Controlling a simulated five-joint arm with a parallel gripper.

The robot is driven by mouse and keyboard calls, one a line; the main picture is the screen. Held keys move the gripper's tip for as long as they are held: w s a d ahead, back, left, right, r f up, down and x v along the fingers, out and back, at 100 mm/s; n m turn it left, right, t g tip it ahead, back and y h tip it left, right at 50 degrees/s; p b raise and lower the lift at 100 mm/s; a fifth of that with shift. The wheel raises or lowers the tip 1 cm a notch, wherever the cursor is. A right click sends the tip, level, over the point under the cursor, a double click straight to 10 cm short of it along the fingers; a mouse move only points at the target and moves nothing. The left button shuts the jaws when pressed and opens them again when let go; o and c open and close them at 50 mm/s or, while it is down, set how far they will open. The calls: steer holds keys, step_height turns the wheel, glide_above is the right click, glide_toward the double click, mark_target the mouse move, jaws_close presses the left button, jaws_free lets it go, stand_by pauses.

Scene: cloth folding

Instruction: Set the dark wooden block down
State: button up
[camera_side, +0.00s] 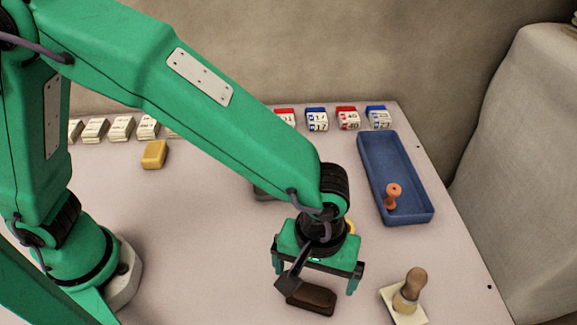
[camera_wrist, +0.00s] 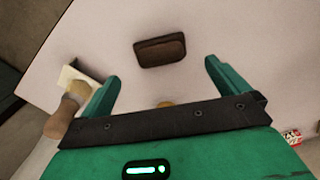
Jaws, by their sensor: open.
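The dark wooden block (camera_side: 312,298) lies on the pale table below my gripper in the side view. My gripper (camera_side: 315,280) is open, with its two green fingers spread wide apart and nothing held between them. In the wrist view, the block (camera_wrist: 160,50) lies flat on the table beyond the fingertips of my gripper (camera_wrist: 160,72), roughly midway between them and apart from both. In the side view, a dark part of my gripper hides the block's left end.
A wooden-handled stamp (camera_side: 408,292) on a cream pad (camera_side: 402,314) stands right of my gripper. A blue tray (camera_side: 377,160) holding an orange peg-like piece (camera_side: 392,195) is behind it. A yellow block (camera_side: 154,154) and several white blocks (camera_side: 121,128) lie far left. The table's front-left middle is clear.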

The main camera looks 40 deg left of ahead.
mark_target(311, 286)
steer(key=shift+r, duration=2.3)
steer(key=shift+a, duration=0.1)
steer(key=w+a+r+m+t+h, duration=0.1)
steer(key=w+a+r, duration=0.1)
steer(key=a+r, duration=0.5)
steer(key=w+a+r+m+t, duration=0.1)
steer(key=w+a+r, duration=0.1)
steer(key=a, duration=0.8)
steer(key=s+a+r+m+t, duration=0.1)
steer(key=s+a, duration=0.2)
steer(key=a, duration=0.5)
steer(key=s+a+r+m+t+y, duration=0.1)
steer(key=s+a, duration=0.3)
steer(key=a, duration=0.4)
steer(key=shift+a+r+m+t, duration=0.3)
steer(key=shift+a+r+t, duration=0.15)
steer(key=shift+t, duration=0.35)
